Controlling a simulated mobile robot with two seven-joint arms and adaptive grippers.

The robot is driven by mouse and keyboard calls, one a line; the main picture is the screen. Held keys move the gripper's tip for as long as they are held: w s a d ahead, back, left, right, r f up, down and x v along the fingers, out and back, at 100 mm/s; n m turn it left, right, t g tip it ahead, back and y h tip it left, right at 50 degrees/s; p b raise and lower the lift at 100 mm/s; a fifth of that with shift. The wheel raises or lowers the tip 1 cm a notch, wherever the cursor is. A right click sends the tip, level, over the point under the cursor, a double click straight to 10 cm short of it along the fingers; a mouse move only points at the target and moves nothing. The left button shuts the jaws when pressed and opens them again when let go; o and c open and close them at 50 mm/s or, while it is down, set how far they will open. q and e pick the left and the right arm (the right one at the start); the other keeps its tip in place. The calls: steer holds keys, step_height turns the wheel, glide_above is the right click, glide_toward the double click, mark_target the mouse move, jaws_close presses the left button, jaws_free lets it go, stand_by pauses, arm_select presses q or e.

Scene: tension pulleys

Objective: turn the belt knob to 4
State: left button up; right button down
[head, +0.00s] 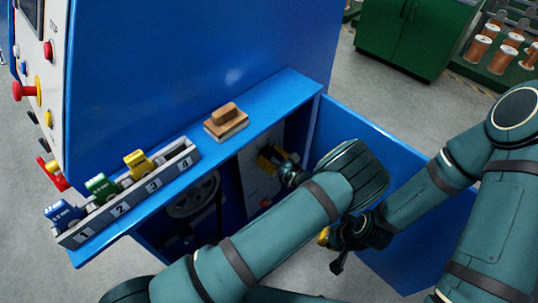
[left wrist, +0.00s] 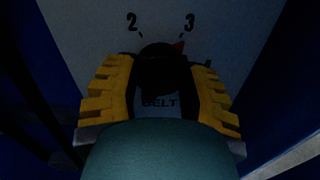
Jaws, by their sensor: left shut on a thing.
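The belt knob (left wrist: 158,52) is dark, on a pale panel above the word BELT in the left wrist view. Its red mark (left wrist: 178,46) points up and right, close to the printed 3; a 2 stands at the upper left and no 4 is visible. My left gripper (left wrist: 157,72) is shut on the knob, one yellow finger on each side. In the head view my left gripper (head: 268,162) reaches into the cabinet at the panel, and the knob is hidden. My right gripper (head: 345,238) is beside the open blue door (head: 395,200), its fingers partly hidden.
A wooden-handled block (head: 226,121) lies on the blue ledge. A rack (head: 130,192) numbered 1 to 4 holds blue, green and yellow pieces. A pulley wheel (head: 193,197) shows inside the cabinet. A green cabinet (head: 408,35) and copper spools (head: 502,58) stand behind.

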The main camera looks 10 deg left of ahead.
mark_target(268, 151)
arm_select(q)
steer(key=m+p, duration=0.1)
steer(key=m, duration=0.4)
steer(key=shift+a, duration=0.15)
steer(key=m, duration=0.5)
steer(key=shift+r+p, duration=0.1)
steer(key=shift+p, duration=0.3)
steer(key=o, duration=1.2)
steer(key=shift+o, duration=0.2)
steer(key=shift+r, duration=0.2)
step_height(268, 151, up, 10)
steer(key=shift+f, duration=0.2)
